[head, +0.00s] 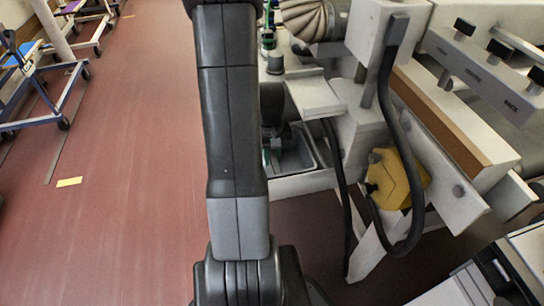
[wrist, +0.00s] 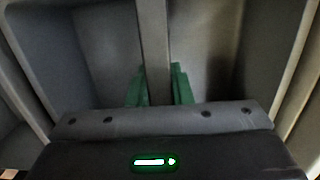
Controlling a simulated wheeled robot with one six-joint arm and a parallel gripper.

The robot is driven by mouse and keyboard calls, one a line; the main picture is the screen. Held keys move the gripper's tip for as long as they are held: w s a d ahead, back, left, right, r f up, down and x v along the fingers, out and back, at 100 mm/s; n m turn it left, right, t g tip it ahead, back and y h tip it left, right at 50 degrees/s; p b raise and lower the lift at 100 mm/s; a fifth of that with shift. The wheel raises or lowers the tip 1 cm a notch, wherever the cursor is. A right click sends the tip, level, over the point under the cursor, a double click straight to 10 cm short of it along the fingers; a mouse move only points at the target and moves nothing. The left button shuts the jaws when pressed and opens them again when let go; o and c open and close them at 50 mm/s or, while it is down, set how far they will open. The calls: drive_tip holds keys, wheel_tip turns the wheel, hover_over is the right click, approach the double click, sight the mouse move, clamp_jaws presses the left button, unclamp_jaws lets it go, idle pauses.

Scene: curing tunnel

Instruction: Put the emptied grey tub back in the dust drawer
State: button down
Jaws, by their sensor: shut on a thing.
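The grey tub (head: 312,148) shows in the head view just right of my arm, partly hidden by the arm. My gripper (head: 274,152) reaches down into it with green fingers. In the wrist view, the green fingers (wrist: 160,88) are shut on an upright grey bar (wrist: 153,35) across the tub's middle. The tub's inside (wrist: 100,50) looks empty where it shows. The pale dust drawer (head: 302,186) appears around or just under the tub. I cannot tell whether the tub rests on its floor.
A white machine frame with a black cable (head: 412,190) and a yellow box (head: 396,178) stands close on the right. A ribbed hose (head: 308,18) is above the tub. Blue-framed trolleys (head: 60,85) stand far left. The red floor (head: 130,180) on the left is largely clear.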

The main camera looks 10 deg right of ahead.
drive_tip(key=shift+f, duration=0.15)
drive_tip(key=c, duration=1.3)
unclamp_jaws()
wheel_tip(320, 180, up, 12)
drive_tip(key=w+p, duration=0.1)
drive_tip(key=p, duration=0.1)
drive_tip(key=shift+p, duration=0.4)
drive_tip(key=shift+o, duration=0.2)
